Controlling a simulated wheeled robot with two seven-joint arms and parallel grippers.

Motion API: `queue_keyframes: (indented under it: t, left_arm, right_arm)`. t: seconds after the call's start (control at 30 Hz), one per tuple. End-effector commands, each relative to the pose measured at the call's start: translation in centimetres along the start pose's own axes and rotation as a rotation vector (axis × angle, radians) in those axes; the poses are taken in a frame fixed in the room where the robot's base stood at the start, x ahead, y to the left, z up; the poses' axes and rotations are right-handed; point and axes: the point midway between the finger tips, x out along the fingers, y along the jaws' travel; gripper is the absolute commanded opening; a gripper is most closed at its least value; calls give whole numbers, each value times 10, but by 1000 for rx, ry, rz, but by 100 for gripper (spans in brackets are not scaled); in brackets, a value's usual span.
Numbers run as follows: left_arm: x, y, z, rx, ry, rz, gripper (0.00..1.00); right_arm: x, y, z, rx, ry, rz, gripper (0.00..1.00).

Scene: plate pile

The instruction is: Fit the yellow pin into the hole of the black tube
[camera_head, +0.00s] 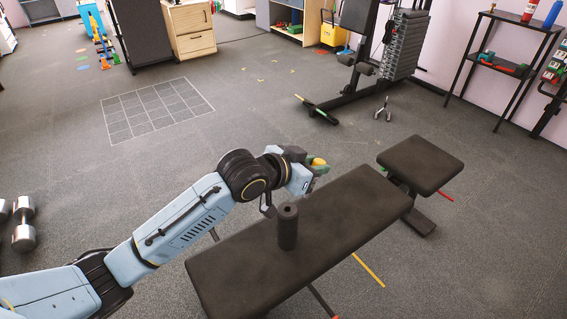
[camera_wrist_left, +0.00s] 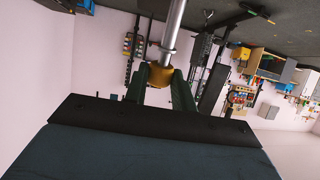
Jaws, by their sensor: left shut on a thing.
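The black tube (camera_head: 288,230) stands upright on the black padded bench (camera_head: 345,215), with its round hole facing up. My left gripper (camera_head: 316,167) is above the bench, behind and slightly right of the tube, apart from it. It is shut on the yellow pin (camera_head: 319,161). In the left wrist view, the green fingers of my left gripper (camera_wrist_left: 160,82) hold the yellow head of the pin (camera_wrist_left: 158,76), from which a silver shaft extends to the picture's top edge. The shaft cannot be made out in the head view. My right gripper is not in view.
A separate bench seat pad (camera_head: 420,164) is at the right end. A weight machine (camera_head: 405,45) and a black shelf rack (camera_head: 495,65) stand behind. Dumbbells (camera_head: 23,235) lie at far left. A yellow bar (camera_head: 368,269) lies on the floor. The bench top around the tube is clear.

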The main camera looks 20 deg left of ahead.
Motion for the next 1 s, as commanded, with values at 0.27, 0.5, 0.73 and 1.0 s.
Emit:
queue_keyframes:
  t: [0.27, 0.5, 0.73, 1.0]
  left_arm:
    - [-24, -40, 22, -40, 277, -113, 1]
    - [-34, -52, 29, -45, 338, -163, 1]
    - [-34, -51, 29, -45, 337, -161, 1]
    - [-35, -51, 29, -46, 334, -163, 1]
  right_arm:
    - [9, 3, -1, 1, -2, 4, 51]
    - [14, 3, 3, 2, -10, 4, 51]
    - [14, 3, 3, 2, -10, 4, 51]
    - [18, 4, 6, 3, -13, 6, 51]
